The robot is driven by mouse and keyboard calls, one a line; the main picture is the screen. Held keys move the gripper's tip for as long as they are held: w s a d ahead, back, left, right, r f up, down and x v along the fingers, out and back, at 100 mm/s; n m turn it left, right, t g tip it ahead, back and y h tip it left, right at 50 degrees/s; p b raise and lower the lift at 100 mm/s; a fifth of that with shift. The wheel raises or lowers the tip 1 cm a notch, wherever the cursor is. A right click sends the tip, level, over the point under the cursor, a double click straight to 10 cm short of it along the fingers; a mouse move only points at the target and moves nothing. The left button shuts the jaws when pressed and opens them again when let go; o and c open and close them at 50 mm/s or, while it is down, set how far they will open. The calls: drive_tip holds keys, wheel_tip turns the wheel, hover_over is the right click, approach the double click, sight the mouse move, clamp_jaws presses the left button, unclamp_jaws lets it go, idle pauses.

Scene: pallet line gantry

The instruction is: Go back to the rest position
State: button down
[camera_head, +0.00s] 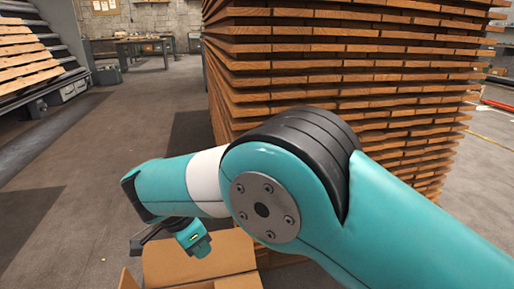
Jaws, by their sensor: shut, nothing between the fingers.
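My teal arm (390,235) reaches in from the lower right, bends at a large black-capped joint and runs left to the wrist. My gripper (142,242) shows as a small dark part at the wrist, partly hidden by the arm. It is shut and empty. In the picture it is at the upper left of an open cardboard box (200,262). The box is cut off by the bottom edge, and its inside is mostly hidden.
A tall stack of wooden boards (340,70) stands close behind the arm, filling the upper middle and right. A sloped rack with planks (25,60) stands at the far left. A workbench (140,45) is at the back. The grey floor (80,160) at left is clear.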

drive_tip(key=d+r+n+y+p, duration=0.35)
drive_tip(key=d+r+n, duration=0.45)
drive_tip(key=d+r, duration=0.95)
drive_tip(key=s+d+r+n+y+p, duration=0.25)
drive_tip(key=s+d+r+n, duration=0.25)
drive_tip(key=s, duration=0.4)
drive_tip(key=s+d+r+n+y+p, duration=0.2)
drive_tip(key=s+d+r+n+p, duration=0.15)
drive_tip(key=s+d+r, duration=0.4)
wheel_tip(320, 180, up, 36)
drive_tip(key=s+a+p, duration=0.2)
drive_tip(key=p, duration=3.5)
drive_tip(key=shift+n+g, duration=0.4)
drive_tip(key=shift+n, duration=0.05)
drive_tip(key=shift+a, duration=0.1)
